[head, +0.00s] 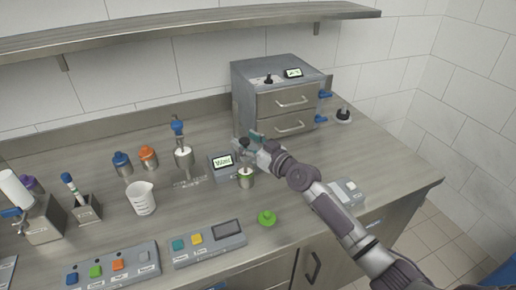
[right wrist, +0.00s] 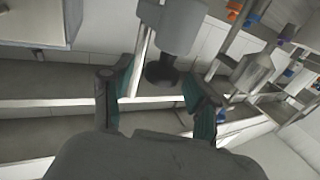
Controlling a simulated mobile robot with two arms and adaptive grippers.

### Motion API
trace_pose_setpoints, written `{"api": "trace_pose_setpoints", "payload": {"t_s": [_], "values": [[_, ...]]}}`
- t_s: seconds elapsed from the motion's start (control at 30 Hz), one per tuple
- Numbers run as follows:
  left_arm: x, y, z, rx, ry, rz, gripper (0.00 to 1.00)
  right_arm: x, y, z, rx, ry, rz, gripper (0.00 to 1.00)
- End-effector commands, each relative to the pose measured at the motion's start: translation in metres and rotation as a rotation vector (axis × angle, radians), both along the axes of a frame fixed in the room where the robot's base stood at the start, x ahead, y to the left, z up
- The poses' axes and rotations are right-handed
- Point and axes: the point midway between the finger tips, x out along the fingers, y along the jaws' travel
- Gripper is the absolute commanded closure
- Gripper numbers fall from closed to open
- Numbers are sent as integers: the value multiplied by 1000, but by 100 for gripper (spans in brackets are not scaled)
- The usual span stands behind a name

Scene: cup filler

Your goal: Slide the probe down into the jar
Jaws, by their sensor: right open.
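In the right wrist view a grey part with a black knob (right wrist: 163,72) lies between or beyond the spread teal-padded fingers (right wrist: 158,98). My left gripper is not in view.
The display box (head: 222,166) stands left of the jar, a green lid (head: 267,217) in front. A drawer cabinet (head: 282,97) stands behind. A beaker (head: 141,197), a stand with a funnel (head: 184,157) and button panels (head: 113,266) are to the left.

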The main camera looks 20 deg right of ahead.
Motion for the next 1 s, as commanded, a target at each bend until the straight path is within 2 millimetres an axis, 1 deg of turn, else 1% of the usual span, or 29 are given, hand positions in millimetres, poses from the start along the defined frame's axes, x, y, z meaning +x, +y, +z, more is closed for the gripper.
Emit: {"api": "trace_pose_setpoints", "payload": {"t_s": [0.3,0.4,0.5,0.6,0.7,1.0], "values": [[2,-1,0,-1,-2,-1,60,-60,-28,-2,-4,4,0,40],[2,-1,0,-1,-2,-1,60,-78,-34,-1,-4,4,2,40],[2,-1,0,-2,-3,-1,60,-90,-41,-2,-3,3,0,40],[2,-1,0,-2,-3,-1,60,-97,-44,-1,-2,2,1,40],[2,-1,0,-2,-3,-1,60,-101,-45,0,0,1,1,40],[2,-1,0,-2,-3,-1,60,-101,-45,0,0,1,1,40]]}}
